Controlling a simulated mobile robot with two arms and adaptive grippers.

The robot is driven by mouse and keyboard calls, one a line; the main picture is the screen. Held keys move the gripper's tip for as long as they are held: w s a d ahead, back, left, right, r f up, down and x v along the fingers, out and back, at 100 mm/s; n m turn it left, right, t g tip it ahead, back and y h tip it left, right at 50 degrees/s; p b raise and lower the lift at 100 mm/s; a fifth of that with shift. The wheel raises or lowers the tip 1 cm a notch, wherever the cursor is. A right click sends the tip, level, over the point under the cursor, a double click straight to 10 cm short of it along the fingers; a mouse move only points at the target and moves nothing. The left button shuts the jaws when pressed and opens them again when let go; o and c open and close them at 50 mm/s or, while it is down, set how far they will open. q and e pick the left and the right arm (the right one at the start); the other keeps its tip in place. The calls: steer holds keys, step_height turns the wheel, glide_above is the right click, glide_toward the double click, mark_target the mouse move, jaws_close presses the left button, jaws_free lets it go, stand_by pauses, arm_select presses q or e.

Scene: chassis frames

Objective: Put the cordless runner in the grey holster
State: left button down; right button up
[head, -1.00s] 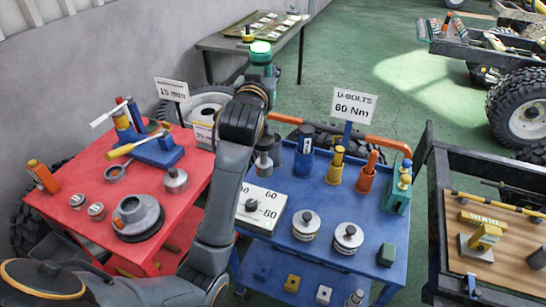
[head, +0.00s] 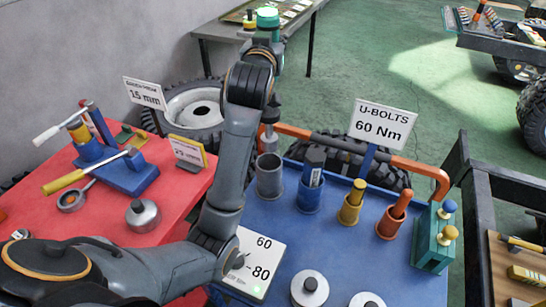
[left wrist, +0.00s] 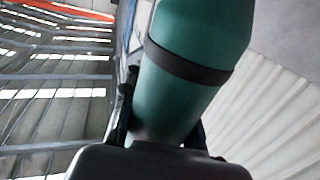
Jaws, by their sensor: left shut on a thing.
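The cordless runner (head: 268,17) has a green top and stands upright in the grip of my left gripper (head: 264,45), partly hidden by my arm. In the left wrist view its green body (left wrist: 195,50) with a dark band sits between the fingers. A grey lower part (head: 269,114) shows below my arm, just above the grey holster in the picture. The grey holster (head: 269,182) is an upright cup at the left end of the row on the blue cart. I cannot tell whether the runner's tip is over its mouth or behind it. My right gripper is out of view.
A blue holster (head: 309,198) with a dark tool, a yellow holster (head: 349,212) and an orange holster (head: 391,226) stand to the right. A U-bolts sign (head: 383,121) rises behind them. A red cart (head: 75,235) is at left.

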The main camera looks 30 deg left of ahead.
arm_select(q)
step_height(320, 180, down, 17)
steer(key=s+p, duration=0.1)
steer(key=shift+d+r, duration=0.2)
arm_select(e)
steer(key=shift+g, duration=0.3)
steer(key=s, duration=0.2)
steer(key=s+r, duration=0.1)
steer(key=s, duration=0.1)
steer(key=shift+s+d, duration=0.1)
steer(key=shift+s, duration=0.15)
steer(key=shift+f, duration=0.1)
arm_select(q)
steer(key=c, duration=1.6)
jaws_free()
steer(key=shift+f, duration=0.3)
steer(key=o, duration=0.6)
steer(key=shift+s, duration=0.1)
steer(key=shift+c, duration=0.2)
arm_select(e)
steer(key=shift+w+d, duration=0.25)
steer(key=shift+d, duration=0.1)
arm_select(q)
steer(key=shift+r, duration=0.1)
